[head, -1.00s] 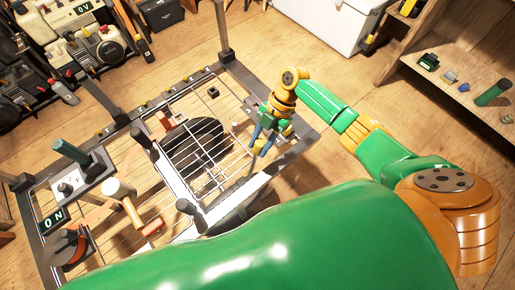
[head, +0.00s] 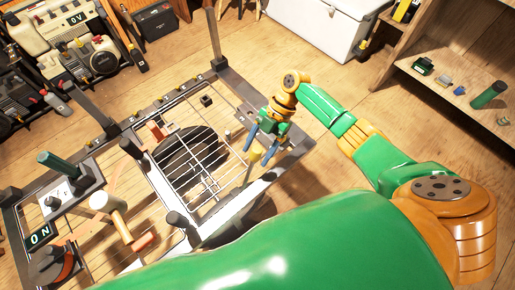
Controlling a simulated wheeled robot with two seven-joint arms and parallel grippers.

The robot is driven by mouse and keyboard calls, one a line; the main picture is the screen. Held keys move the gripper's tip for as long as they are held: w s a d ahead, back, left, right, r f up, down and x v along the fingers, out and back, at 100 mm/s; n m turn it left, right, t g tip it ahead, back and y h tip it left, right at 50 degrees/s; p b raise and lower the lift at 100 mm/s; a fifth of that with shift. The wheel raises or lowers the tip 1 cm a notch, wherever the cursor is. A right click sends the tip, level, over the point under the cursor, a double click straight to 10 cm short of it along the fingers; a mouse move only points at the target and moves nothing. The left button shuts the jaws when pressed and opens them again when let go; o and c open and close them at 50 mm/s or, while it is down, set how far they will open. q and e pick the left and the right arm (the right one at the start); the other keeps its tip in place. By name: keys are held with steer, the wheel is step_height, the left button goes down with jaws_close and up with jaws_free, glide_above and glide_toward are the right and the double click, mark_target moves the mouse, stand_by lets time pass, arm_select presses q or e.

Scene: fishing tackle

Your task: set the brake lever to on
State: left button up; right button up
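A lever with a yellow knob (head: 255,154) on a thin stem stands at the right end of the framed bench. A green-handled lever (head: 60,167) stands tilted on a grey box at the left end. A small dark sign (head: 39,236) reading ON is below that box. None is labelled as the brake lever, so I cannot tell which it is. My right gripper (head: 261,147) has its blue fingers apart, close to the yellow knob, which shows between them. I see no grip on it. My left gripper is not in view.
A wire grid (head: 196,166) fills the bench middle, above a dark round thing. A mallet-like piece (head: 109,204) and a dark knob with an orange-red edge (head: 50,262) are at left. Dark posts rise from the frame. A wooden shelf (head: 440,85) stands right.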

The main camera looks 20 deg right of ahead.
steer(key=v, duration=0.7)
steer(key=shift+r+b, duration=0.15)
steer(key=shift+b, duration=0.25)
